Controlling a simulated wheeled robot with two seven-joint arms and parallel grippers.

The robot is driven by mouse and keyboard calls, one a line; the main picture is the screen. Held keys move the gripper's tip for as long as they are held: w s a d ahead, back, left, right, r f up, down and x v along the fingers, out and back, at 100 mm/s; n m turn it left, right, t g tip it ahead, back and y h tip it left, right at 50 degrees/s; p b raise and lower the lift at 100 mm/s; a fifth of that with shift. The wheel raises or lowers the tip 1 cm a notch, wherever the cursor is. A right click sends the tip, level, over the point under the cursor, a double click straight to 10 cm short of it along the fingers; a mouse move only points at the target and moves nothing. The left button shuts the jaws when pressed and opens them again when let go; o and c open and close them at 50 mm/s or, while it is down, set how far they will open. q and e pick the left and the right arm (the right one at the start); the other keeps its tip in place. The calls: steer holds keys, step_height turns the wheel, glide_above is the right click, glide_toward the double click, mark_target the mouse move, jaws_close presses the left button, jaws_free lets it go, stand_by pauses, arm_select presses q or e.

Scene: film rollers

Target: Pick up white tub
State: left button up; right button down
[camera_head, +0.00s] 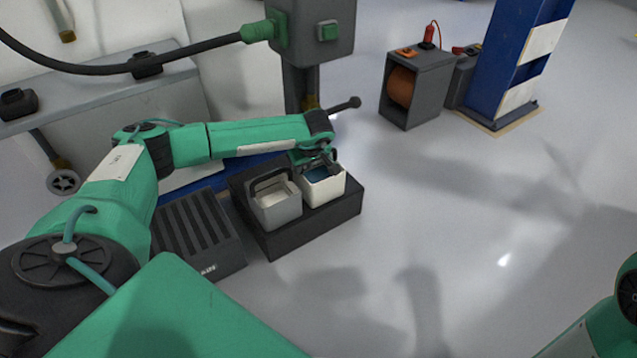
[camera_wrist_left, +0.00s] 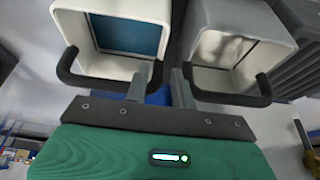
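The white tub (camera_head: 324,190) stands upright on the right part of a low black platform (camera_head: 318,222), with something blue inside. It also shows at the upper left in the left wrist view (camera_wrist_left: 82,32), with its dark handle near the fingers. My left gripper (camera_head: 316,162) is at the tub's top, over its rim. In the left wrist view the two fingers (camera_wrist_left: 160,82) are apart, with no object visibly clamped between them. One finger overlaps the end of the white tub's handle; I cannot tell whether they touch. My right gripper is out of view.
A grey tub (camera_head: 277,209) with a dark handle stands close to the left of the white tub; its handle is near the other finger. A dark ribbed box (camera_head: 195,235) is left of the platform. A grey machine column (camera_head: 300,85) stands behind.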

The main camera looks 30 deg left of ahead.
mark_target(302, 173)
arm_select(q)
steer(key=b+x, duration=0.3)
steer(key=x, duration=0.1)
steer(key=shift+d+f, duration=0.15)
steer(key=shift+f, duration=0.2)
jaws_close()
stand_by(1.2)
